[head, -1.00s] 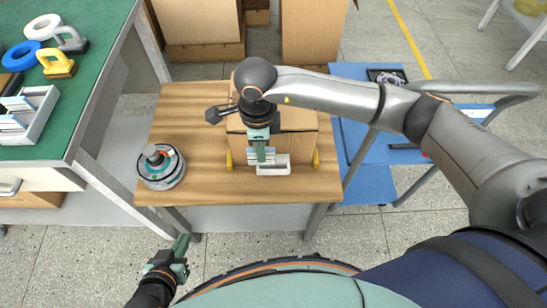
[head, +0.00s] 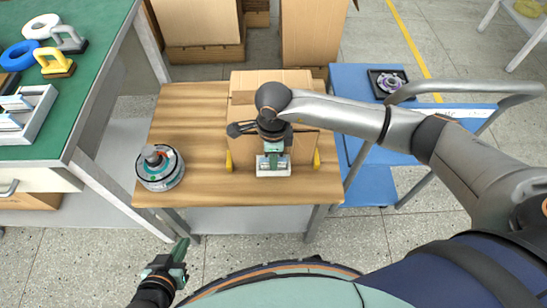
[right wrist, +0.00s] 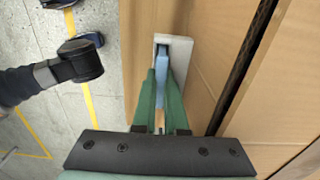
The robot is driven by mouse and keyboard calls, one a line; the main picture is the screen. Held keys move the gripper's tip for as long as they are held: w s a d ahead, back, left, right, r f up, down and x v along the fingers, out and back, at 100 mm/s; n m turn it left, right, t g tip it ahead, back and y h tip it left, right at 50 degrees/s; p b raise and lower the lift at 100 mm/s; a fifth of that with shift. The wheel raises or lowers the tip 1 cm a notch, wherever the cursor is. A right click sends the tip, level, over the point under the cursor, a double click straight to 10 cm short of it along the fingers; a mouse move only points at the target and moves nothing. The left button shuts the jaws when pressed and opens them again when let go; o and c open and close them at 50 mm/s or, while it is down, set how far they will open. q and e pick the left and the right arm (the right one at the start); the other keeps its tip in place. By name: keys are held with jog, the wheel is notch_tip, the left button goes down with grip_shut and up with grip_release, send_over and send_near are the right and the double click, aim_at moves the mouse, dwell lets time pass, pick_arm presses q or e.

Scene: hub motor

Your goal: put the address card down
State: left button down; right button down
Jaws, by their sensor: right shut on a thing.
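My right gripper (head: 272,162) is shut on the address card (right wrist: 162,68), which shows light blue between the green fingers in the right wrist view. The card is at the small white holder (right wrist: 178,48); whether its lower edge rests inside cannot be told. In the head view the white holder (head: 274,172) stands on the wooden table (head: 205,120), directly in front of the cardboard box (head: 303,148). My left gripper (head: 180,250) hangs low in front of the table, away from everything; its finger gap cannot be made out.
A round grey motor (head: 160,168) stands on the table's left. Yellow clips (head: 317,160) flank the box. A green workbench (head: 90,85) with suction lifters and a white rack (head: 28,122) is at left. A blue cart (head: 365,150) stands at right. The table's middle left is clear.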

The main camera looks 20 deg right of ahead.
jog(key=c, duration=1)
grip_release()
jog(key=shift+f, duration=0.1)
jog(key=shift+o, duration=0.2)
